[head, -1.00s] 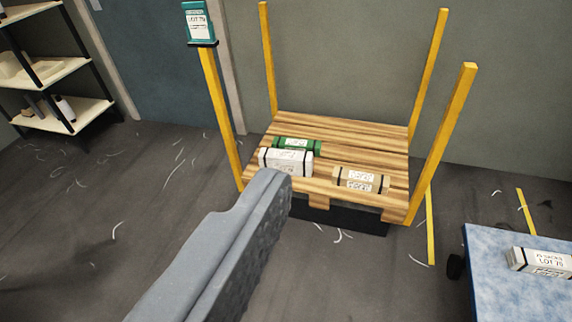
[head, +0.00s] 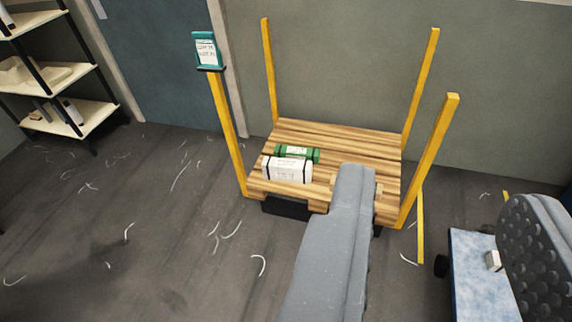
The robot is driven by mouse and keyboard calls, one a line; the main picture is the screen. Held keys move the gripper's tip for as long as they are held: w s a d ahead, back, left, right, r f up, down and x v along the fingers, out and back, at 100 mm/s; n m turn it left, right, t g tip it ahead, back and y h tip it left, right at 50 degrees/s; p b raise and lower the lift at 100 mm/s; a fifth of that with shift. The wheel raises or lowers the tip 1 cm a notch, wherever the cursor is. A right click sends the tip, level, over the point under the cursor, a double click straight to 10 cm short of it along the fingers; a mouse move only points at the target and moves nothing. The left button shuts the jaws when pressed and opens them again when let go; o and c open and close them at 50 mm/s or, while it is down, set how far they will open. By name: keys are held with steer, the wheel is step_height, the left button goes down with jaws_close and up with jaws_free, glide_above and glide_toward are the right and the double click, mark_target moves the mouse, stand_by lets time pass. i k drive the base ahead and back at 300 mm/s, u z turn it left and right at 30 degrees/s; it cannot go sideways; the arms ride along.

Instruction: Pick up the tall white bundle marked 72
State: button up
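A white bundle (head: 287,170) with dark straps lies on the front left of a wooden pallet cart; its label is too small to read. Another white bundle (head: 493,261) lies on the blue cart at the lower right, mostly hidden by my right finger. No mark 72 can be read on either. My gripper (head: 437,188) is open, with its grey fingers wide apart and nothing seen held between them. Its left finger appears in front of the pallet cart and its right finger covers part of the blue cart.
The pallet cart (head: 337,135) has yellow corner posts and also bears a green bundle (head: 297,153). My left finger nearly hides a tan bundle there. A blue-topped cart (head: 470,285) stands lower right. Shelves (head: 55,75) stand left. The floor at left is open, with loose scraps.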

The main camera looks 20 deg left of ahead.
mark_target(273, 168)
steer(key=u, duration=0.45)
steer(key=k, duration=1.05)
steer(key=u, duration=0.85)
steer(key=i, duration=2)
steer(key=z, duration=0.6)
steer(key=i, duration=1.3)
steer(key=z, duration=1.3)
steer(key=i, duration=0.75)
steer(key=z, duration=0.4)
steer(key=k, duration=0.9)
steer(key=z, duration=0.2)
steer(key=i, duration=0.45)
steer(key=u, duration=0.05)
